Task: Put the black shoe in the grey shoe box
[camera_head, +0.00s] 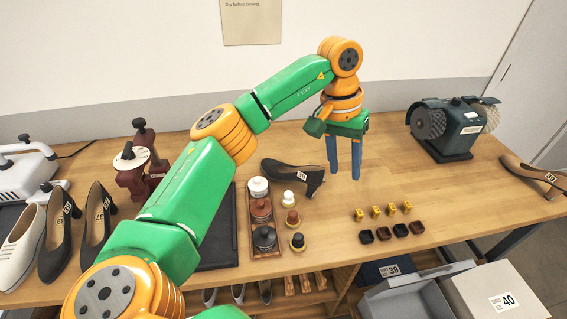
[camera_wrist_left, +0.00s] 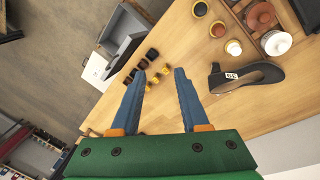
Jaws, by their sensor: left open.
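A black heeled shoe (camera_head: 284,173) with a white number tag lies on the wooden table, left of my left gripper (camera_head: 343,175). In the left wrist view the black shoe (camera_wrist_left: 262,77) is right of the fingers. My left gripper is open and empty, its blue fingers pointing down above the table, apart from the shoe; it also shows in the left wrist view (camera_wrist_left: 160,73). A grey shoe box (camera_head: 408,303) stands open, low in front of the table, cut off by the lower edge. My right gripper is out of view.
Polish jars stand on a tray (camera_head: 249,221) beside the shoe. Small yellow blocks (camera_head: 376,211) and dark dishes (camera_head: 383,234) lie near the front edge. A light box (camera_head: 483,292) marked 40 adjoins the grey box. Other shoes (camera_head: 56,240) stand left; a brush machine (camera_head: 450,127) stands right.

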